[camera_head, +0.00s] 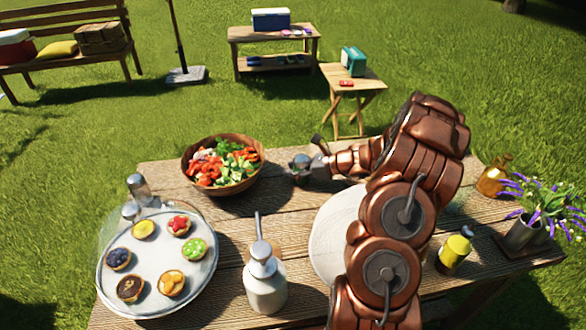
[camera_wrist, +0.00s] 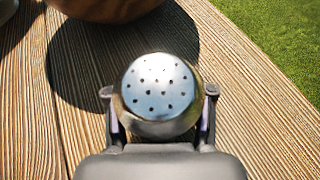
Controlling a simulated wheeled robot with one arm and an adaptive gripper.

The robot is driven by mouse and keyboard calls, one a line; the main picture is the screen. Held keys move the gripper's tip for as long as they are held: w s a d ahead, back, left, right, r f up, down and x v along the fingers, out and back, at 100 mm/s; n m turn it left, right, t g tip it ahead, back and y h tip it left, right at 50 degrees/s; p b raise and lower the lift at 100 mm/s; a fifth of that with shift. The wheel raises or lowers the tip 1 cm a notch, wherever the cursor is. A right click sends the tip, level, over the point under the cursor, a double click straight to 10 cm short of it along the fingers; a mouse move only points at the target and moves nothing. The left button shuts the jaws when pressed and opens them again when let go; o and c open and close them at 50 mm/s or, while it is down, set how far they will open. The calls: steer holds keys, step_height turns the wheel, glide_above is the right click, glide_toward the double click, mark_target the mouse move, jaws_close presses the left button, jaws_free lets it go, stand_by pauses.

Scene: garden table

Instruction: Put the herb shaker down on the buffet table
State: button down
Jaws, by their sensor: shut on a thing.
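The herb shaker (camera_head: 300,163) is a small metal piece at the end of my arm in the head view, just right of the salad bowl. In the wrist view the shaker (camera_wrist: 160,85) shows its shiny domed top with several dark holes. My gripper (camera_head: 318,160) is shut on it, with one finger on each side in the wrist view (camera_wrist: 159,100). The buffet table (camera_head: 285,208) is made of wooden planks and lies beneath the shaker. The shaker's base is hidden, so I cannot tell whether it touches the planks.
The wooden salad bowl (camera_head: 188,172) is close to the shaker's left. A tray (camera_head: 150,262) of tarts and a pump bottle (camera_head: 265,285) stand nearer. A white plate (camera_head: 328,245) is partly behind my arm. A yellow bottle (camera_head: 455,250) and lavender vase (camera_head: 523,236) stand right.

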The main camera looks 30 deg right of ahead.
steer(key=shift+f, duration=0.2)
steer(key=shift+c, duration=2)
jaws_free()
steer(key=shift+f+b, duration=0.1)
steer(key=shift+b, duration=0.3)
